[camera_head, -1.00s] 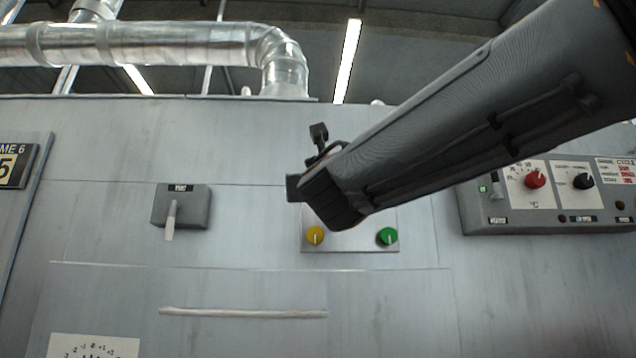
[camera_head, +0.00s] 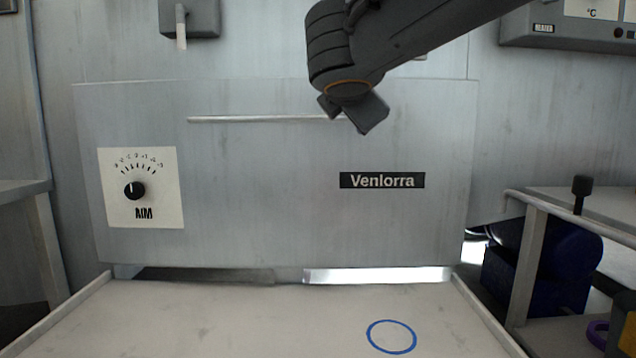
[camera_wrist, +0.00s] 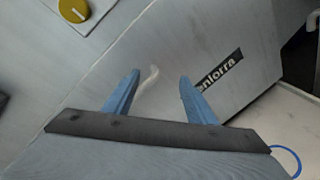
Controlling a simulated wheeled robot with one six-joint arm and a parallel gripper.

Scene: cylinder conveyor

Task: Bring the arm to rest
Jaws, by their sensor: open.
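My arm reaches in from the upper right in the head view, in front of the grey machine panel (camera_head: 260,190). In the wrist view my gripper (camera_wrist: 160,85) shows two blue fingers, spread apart with nothing between them. Beyond the fingers is the panel, with a pale bar handle (camera_wrist: 147,88) and the Venlorra label (camera_wrist: 217,84). In the head view the fingers are hidden behind the arm.
Below the panel lies a pale tray surface (camera_head: 230,320) with a blue ring mark (camera_head: 391,337), otherwise bare. A dial plate (camera_head: 141,188) is at the left of the panel. A railing (camera_head: 530,262) and a dark blue object (camera_head: 545,270) stand at the right.

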